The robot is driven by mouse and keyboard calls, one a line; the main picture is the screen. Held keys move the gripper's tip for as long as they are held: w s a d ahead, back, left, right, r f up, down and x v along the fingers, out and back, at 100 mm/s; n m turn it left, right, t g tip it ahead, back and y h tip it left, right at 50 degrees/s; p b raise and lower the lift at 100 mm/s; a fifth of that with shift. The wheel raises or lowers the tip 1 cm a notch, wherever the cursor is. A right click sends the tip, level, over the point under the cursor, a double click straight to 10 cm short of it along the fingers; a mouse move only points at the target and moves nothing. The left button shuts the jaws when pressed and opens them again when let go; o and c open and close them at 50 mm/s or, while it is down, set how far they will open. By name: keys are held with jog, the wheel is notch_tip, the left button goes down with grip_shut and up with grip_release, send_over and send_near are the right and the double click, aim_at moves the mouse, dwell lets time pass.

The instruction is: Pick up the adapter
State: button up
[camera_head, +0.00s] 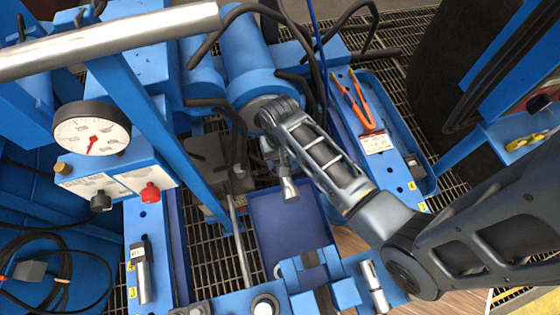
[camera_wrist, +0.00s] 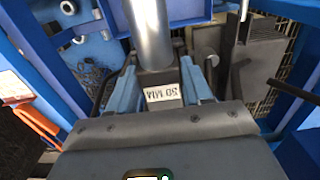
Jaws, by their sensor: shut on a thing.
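The adapter is a silver cylinder (camera_wrist: 150,35) with a dark block at its base. The block carries a white label that shows upside down and seems to read 50 MM. My gripper (camera_wrist: 160,88) is shut on this block, with one light-blue finger on each side, and the cylinder points away from the palm. In the head view, my gripper (camera_head: 283,160) is over the middle of the blue machine, and the adapter's silver end (camera_head: 289,189) hangs below it, above the grating and dark-blue tray. The grip itself is partly hidden there.
Similar silver cylinders lie on the left blue rail (camera_head: 144,272) and at the front right (camera_head: 375,288). Orange-handled pliers (camera_head: 355,103) lie on the right-hand ledge. A gauge (camera_head: 92,128), dark hoses and a diagonal pipe (camera_head: 100,40) crowd the left. The dark-blue tray (camera_head: 285,222) looks empty.

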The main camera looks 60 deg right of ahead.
grip_shut()
jog(key=shift+r, duration=0.1)
notch_tip(320, 180, up, 10)
jog(key=shift+f+p, duration=0.1)
jog(key=shift+p, duration=0.25)
dwell(0.4)
